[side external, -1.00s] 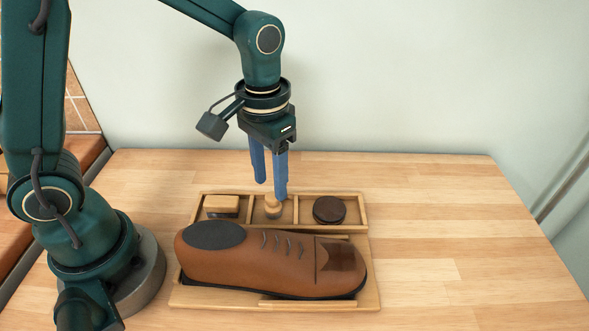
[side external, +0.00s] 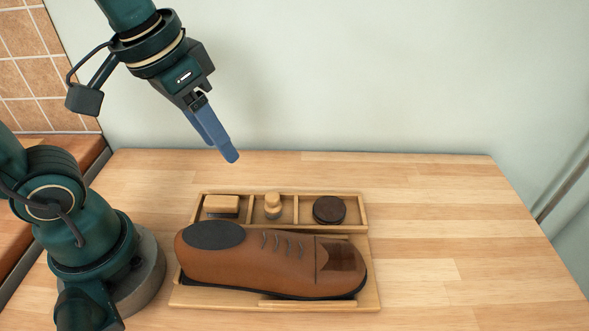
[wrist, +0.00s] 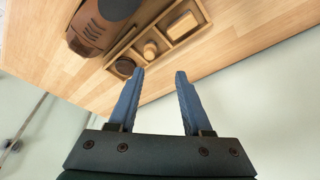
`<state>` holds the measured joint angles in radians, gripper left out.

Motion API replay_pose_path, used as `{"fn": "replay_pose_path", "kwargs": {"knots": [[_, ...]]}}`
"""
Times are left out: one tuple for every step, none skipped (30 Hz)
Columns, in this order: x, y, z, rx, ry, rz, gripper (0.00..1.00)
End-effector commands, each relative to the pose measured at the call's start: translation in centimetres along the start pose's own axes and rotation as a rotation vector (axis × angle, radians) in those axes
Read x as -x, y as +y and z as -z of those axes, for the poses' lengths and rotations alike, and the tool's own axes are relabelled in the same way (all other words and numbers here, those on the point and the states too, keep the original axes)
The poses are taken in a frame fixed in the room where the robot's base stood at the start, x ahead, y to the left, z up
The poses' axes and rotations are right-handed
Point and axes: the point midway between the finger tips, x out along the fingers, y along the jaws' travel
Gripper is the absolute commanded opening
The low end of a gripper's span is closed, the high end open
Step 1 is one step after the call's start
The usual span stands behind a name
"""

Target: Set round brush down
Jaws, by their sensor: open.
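The round brush (side external: 272,205) stands upright in the middle compartment of the wooden tray (side external: 366,231), its pale wooden knob on top. It also shows in the wrist view (wrist: 150,50). My gripper (side external: 229,156) is open and empty, raised above and to the left of the tray, well apart from the brush. Its two blue fingers show spread in the wrist view (wrist: 158,73), with nothing between them. In the side view the fingers overlap.
The left compartment holds a rectangular brush (side external: 222,205), the right one a dark round tin (side external: 329,210). A large brown shoe (side external: 270,262) lies in front of the compartments on the tray's base. The wooden table (side external: 460,240) is clear to the right.

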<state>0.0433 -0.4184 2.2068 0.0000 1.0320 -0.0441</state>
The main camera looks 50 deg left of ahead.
Motion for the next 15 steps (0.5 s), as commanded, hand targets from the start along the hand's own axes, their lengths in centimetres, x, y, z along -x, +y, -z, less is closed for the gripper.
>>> {"fn": "replay_pose_path", "kwargs": {"knots": [[0.2,-0.2,-0.8,0.001,0.042,0.002,0.49],[0.2,-0.3,-1.2,0.000,0.062,0.003,0.49],[0.2,-0.5,-1.7,0.000,0.087,0.005,0.49],[0.1,-0.6,-2.0,0.000,0.104,0.007,0.49],[0.1,-0.6,-2.3,-0.001,0.117,0.008,0.49],[0.0,-0.7,-2.6,-0.001,0.134,0.009,0.49],[-0.1,-0.7,-2.8,-0.002,0.144,0.010,0.49],[-0.1,-0.8,-3.0,-0.003,0.153,0.011,0.49],[-0.2,-0.8,-3.1,-0.003,0.161,0.012,0.49],[-0.2,-0.8,-3.2,-0.004,0.167,0.013,0.49],[-0.2,-0.8,-3.3,-0.004,0.170,0.013,0.49],[-0.3,-0.8,-3.3,-0.004,0.172,0.014,0.49],[-0.3,-0.8,-3.4,-0.005,0.172,0.014,0.49],[-0.3,-0.8,-3.4,-0.005,0.172,0.014,0.49],[-0.3,-0.8,-3.4,-0.005,0.172,0.014,0.49]]}}
